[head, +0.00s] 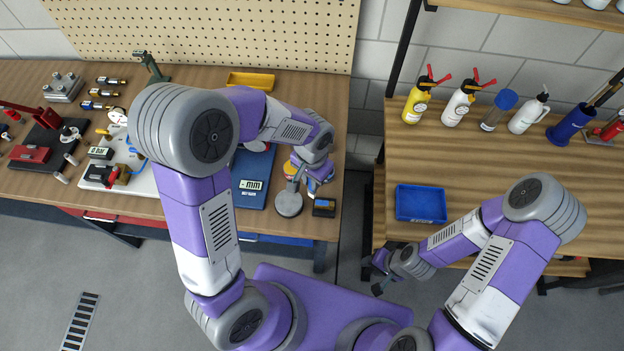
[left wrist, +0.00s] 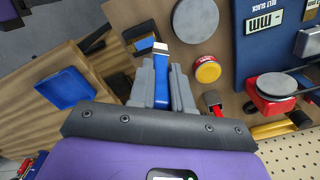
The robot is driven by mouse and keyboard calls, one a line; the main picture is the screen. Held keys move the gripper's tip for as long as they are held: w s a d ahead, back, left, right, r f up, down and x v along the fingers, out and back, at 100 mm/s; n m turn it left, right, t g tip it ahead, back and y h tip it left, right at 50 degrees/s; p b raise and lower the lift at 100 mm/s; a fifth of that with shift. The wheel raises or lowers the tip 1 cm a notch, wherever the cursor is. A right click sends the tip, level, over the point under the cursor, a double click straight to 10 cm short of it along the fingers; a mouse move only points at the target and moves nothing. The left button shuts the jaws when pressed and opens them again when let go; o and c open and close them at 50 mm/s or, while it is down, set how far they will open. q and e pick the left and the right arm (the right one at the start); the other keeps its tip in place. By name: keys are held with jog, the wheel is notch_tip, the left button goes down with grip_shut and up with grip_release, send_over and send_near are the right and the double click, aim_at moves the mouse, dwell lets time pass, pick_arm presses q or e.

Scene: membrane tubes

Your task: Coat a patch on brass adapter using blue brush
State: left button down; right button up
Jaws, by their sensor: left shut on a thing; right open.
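The blue brush (left wrist: 161,90) is held between the two grey fingers of my left gripper (left wrist: 162,84), with its pale tip pointing away from the wrist. In the head view my left gripper (head: 314,184) is over the right end of the left bench, and its own wrist partly hides it. Several small brass-and-dark fittings (head: 108,81) lie at the back left of that bench; I cannot tell which is the brass adapter. My right gripper (head: 380,278) is open and empty, in front of the right bench.
A blue belt-slack board (head: 251,190), a grey round disc (head: 289,204) and a red-and-yellow tin (left wrist: 207,69) are near my left gripper. A yellow tray (head: 250,81) stands behind. The right bench has a blue tray (head: 421,204) and several bottles (head: 459,103). A gap separates the benches.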

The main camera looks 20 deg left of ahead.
pick_arm(q)
jog(key=shift+r+p, duration=1.25)
jog(key=shift+r, duration=0.7)
jog(key=shift+f, duration=0.1)
